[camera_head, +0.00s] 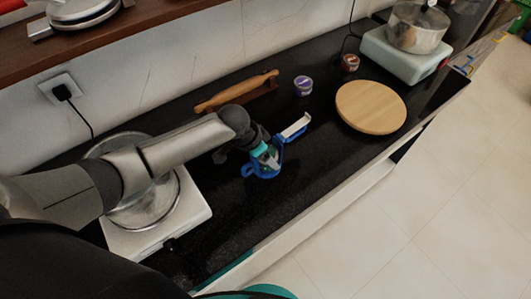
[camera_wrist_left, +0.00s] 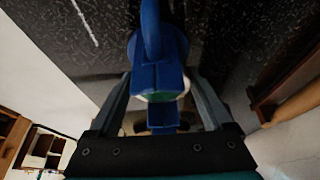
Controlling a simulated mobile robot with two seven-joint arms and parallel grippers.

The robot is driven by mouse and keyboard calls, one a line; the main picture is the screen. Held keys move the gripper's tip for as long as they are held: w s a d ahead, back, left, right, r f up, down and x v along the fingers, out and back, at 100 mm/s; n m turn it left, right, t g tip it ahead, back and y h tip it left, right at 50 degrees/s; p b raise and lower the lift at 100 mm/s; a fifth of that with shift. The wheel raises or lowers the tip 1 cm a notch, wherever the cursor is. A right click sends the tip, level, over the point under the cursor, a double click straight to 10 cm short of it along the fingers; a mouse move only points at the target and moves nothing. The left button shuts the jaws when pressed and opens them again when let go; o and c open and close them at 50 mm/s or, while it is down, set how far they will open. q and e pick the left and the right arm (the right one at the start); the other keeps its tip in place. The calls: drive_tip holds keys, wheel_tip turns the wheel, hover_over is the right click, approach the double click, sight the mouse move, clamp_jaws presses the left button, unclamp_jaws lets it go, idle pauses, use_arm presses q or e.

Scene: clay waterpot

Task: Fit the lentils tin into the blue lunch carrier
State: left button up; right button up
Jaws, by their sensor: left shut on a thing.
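The blue lunch carrier (camera_head: 266,173) stands on the dark counter, with a blue loop at its left side and a blue upright part at its right. My left gripper (camera_head: 264,157) reaches down over it and is shut. In the left wrist view the carrier's blue parts (camera_wrist_left: 163,50) show between the fingers and cover much of what is gripped. A green and white edge, seemingly of the lentils tin (camera_wrist_left: 162,97), shows between the fingers. How deep the tin sits in the carrier is hidden. My right gripper is not in view.
A pale bar-shaped piece (camera_head: 295,127) juts out beside the carrier. A wooden rack (camera_head: 236,92), a purple-labelled cup (camera_head: 303,85), a brown cup (camera_head: 350,62) and a round board (camera_head: 371,106) lie beyond. A glass-lidded pan (camera_head: 150,205) stands on a white hob under my arm.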

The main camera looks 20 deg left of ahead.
use_arm(q)
drive_tip(key=shift+f, duration=0.25)
drive_tip(key=shift+f, duration=0.3)
idle(0.4)
drive_tip(key=o, duration=1.5)
wheel_tip(320, 180, up, 15)
drive_tip(key=p, duration=1.5)
drive_tip(key=shift+p, duration=0.35)
drive_tip(key=shift+d+f, duration=0.1)
